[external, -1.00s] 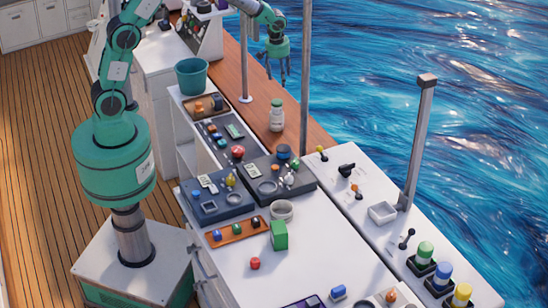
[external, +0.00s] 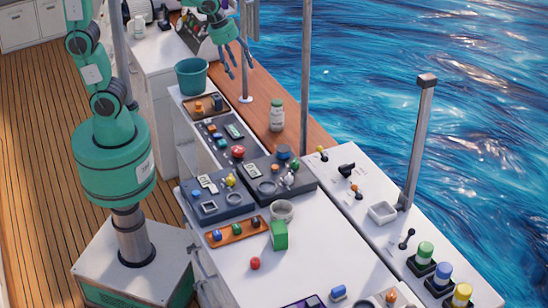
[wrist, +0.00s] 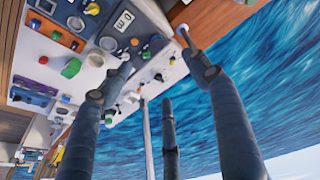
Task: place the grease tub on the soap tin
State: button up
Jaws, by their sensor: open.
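My gripper (external: 243,72) is open and empty, high at the top of the external view, above the wooden ledge. Its dark fingers are spread in the wrist view (wrist: 155,62), with nothing between them. I cannot tell for sure which object is the grease tub or the soap tin. A pale jar with a green lid (external: 277,117) stands upright on the wooden ledge, below and right of my gripper. A round whitish container (external: 281,211) sits on the white counter behind a green block (external: 279,236). A small white square tray (external: 383,212) is on the right-hand panel.
A teal bucket (external: 192,77) stands left of the wooden ledge (external: 312,136). Metal posts (external: 305,80) rise beside the ledge. Dark control panels (external: 216,201) carry knobs and buttons. An orange tray (external: 237,231) and red knob (external: 255,263) are on the counter; its middle (external: 325,260) is fairly clear.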

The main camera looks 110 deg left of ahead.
jog(key=s+d+r+m+t+h, duration=0.1)
jog(key=s+d+m, duration=0.7)
jog(key=s+d, duration=1)
jog(key=shift+s+r+m+t+h, duration=0.15)
jog(key=shift+r+m+t+h, duration=0.15)
jog(key=shift+r+t, duration=0.3)
jog(key=shift+f, duration=0.1)
notch_tip(320, 180, down, 5)
jog(key=b, duration=0.5)
jog(key=shift+f, duration=0.15)
